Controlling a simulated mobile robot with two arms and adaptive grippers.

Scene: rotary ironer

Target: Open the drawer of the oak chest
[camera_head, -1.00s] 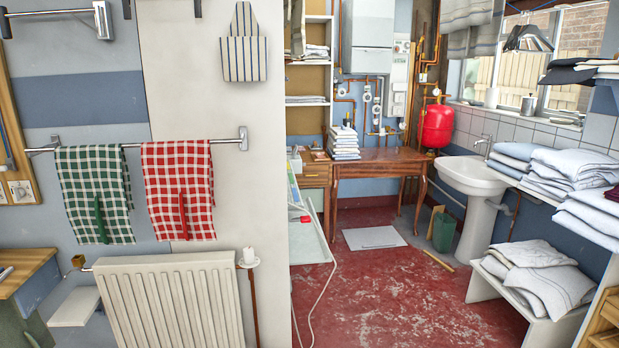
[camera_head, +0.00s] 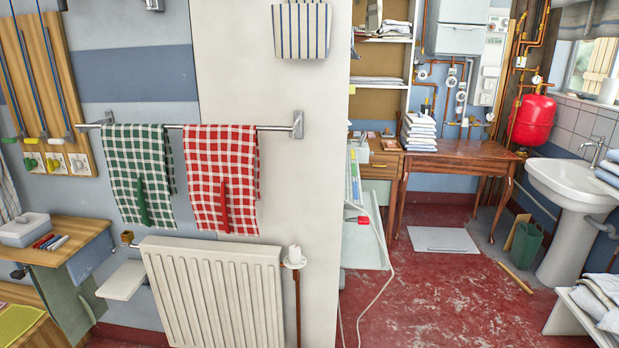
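Neither of my grippers shows in the head view. I cannot say for certain which piece is the oak chest. A light wooden unit with a drawer front (camera_head: 385,161) stands at the back, left of a brown wooden table (camera_head: 462,152); its drawer looks shut. Its lower part is partly hidden by the wall corner and a pale board-like item. At the lower left a small wood-topped cabinet (camera_head: 85,228) is cut by clutter and the frame, and no open drawer shows on it.
A white radiator (camera_head: 215,295) stands under a rail with a green checked towel (camera_head: 138,175) and a red one (camera_head: 220,180). A white cable (camera_head: 372,290) trails over the red floor (camera_head: 440,305). A sink (camera_head: 572,195) stands right. Floor before the table is mostly clear.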

